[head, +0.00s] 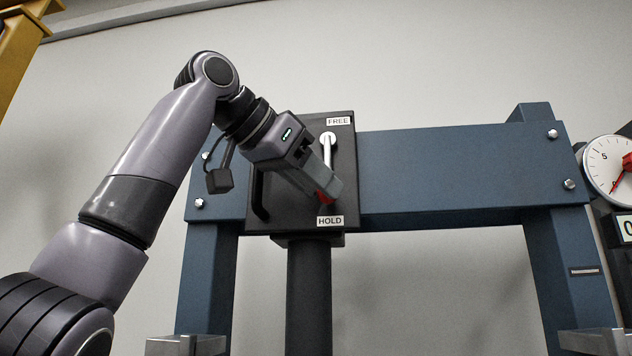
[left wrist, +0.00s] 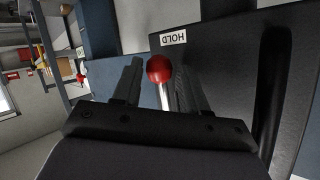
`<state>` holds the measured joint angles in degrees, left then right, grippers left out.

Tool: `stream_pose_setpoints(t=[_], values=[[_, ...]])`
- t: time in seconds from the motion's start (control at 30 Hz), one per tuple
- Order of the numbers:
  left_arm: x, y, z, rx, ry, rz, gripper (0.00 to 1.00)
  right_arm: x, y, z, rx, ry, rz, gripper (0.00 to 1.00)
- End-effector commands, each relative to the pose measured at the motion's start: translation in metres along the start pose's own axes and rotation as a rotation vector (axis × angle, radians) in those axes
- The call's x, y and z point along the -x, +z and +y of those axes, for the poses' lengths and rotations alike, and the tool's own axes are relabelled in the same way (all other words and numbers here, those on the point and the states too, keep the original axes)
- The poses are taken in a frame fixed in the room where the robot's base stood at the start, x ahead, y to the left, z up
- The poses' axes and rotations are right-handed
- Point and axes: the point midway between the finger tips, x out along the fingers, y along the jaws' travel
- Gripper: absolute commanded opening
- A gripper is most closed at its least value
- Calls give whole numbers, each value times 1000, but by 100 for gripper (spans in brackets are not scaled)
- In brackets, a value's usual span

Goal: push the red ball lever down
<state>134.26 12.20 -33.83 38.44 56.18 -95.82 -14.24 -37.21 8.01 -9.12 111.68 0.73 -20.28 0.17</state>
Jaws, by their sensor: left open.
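The lever (head: 328,150) is a pale metal rod on a dark panel (head: 285,215), with its upper end just under the FREE label. It hangs down toward the HOLD label, its middle partly hidden by my left gripper (head: 325,194). The red ball (left wrist: 159,69) at its lower end shows in the left wrist view, close to the HOLD label (left wrist: 173,39). In the head view only a bit of red shows at my fingertips. My left gripper is open, with one finger on each side of the ball and rod. I cannot tell whether either finger touches. My right gripper is out of view.
The panel is fixed on a blue frame (head: 460,170) with a dark column (head: 309,300) below it. A black handle (head: 257,195) stands out left of the lever. A dial gauge (head: 606,165) is at the far right. Shelving (left wrist: 62,50) shows in the left wrist view.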

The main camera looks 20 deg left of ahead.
Motion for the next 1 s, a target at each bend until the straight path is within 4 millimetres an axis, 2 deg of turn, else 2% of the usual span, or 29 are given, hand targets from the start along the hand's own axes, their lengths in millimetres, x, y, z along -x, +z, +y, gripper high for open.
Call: stream_pose_setpoints(t=[0.4,0.57,1.0], values=[[62,0,0,-1,-2,2,42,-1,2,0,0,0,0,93],[69,0,0,-1,-1,0,42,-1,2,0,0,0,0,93],[69,0,0,-1,-1,0,42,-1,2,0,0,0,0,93]])
